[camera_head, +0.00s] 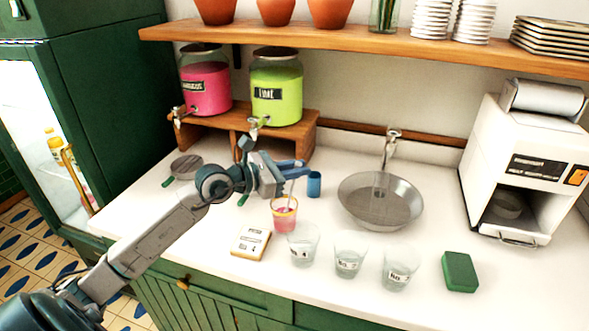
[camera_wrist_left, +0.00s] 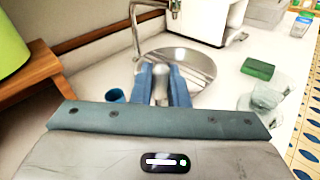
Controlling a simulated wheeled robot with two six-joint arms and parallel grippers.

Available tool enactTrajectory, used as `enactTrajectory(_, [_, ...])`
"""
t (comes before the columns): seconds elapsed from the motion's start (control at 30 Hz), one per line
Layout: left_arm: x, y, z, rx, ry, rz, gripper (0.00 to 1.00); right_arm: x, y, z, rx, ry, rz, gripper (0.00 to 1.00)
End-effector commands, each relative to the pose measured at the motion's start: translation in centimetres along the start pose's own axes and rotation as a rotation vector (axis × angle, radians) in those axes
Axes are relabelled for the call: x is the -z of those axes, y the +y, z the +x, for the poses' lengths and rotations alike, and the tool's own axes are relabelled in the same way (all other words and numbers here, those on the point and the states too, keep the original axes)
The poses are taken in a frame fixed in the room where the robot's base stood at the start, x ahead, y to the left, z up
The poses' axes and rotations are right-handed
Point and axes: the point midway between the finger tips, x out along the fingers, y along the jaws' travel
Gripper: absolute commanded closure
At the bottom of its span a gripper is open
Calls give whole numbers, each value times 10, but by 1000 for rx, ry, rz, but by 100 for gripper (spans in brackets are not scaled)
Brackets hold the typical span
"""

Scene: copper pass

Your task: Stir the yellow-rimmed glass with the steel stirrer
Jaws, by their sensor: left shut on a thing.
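The yellow-rimmed glass (camera_head: 284,219) holds pink liquid and stands upright on the white counter. My left gripper (camera_head: 297,170) is above it, with its blue fingers shut on the steel stirrer (camera_head: 290,193). The stirrer's thin shaft runs down to the glass and its lower part appears to be inside the rim; the tip is hidden. In the left wrist view the stirrer's rounded grey end (camera_wrist_left: 161,84) shows between the two fingers (camera_wrist_left: 162,92). The glass cannot be made out in that view. My right gripper is not in view.
Close by are a blue cup (camera_head: 314,184), a small labelled block (camera_head: 251,242) and three clear glasses (camera_head: 302,246) in front. A round steel basin (camera_head: 352,209), green sponge (camera_head: 460,271) and white machine (camera_head: 515,160) are to the right. Drink dispensers (camera_head: 276,85) stand behind.

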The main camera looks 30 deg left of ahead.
Motion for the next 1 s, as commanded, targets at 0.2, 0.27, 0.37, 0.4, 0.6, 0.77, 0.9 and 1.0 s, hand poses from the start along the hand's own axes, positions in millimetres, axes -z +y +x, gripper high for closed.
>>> enactTrajectory(0.2, [-22,0,0,1,-2,-1,100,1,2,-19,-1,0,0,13])
enactTrajectory(0.27, [-27,0,0,1,-2,-1,100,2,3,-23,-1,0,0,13])
enactTrajectory(0.37, [-35,0,0,0,-1,-1,100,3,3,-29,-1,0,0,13])
enactTrajectory(0.4, [-38,1,0,0,-1,-1,100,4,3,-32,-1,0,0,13])
enactTrajectory(0.6, [-53,0,0,0,-1,-2,100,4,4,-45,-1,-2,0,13])
enactTrajectory(0.77, [-56,0,1,0,0,-1,100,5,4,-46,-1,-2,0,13])
enactTrajectory(0.9, [-55,0,1,0,0,-1,100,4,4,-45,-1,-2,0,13])
enactTrajectory(1.0, [-55,0,1,0,0,-1,100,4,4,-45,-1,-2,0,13])
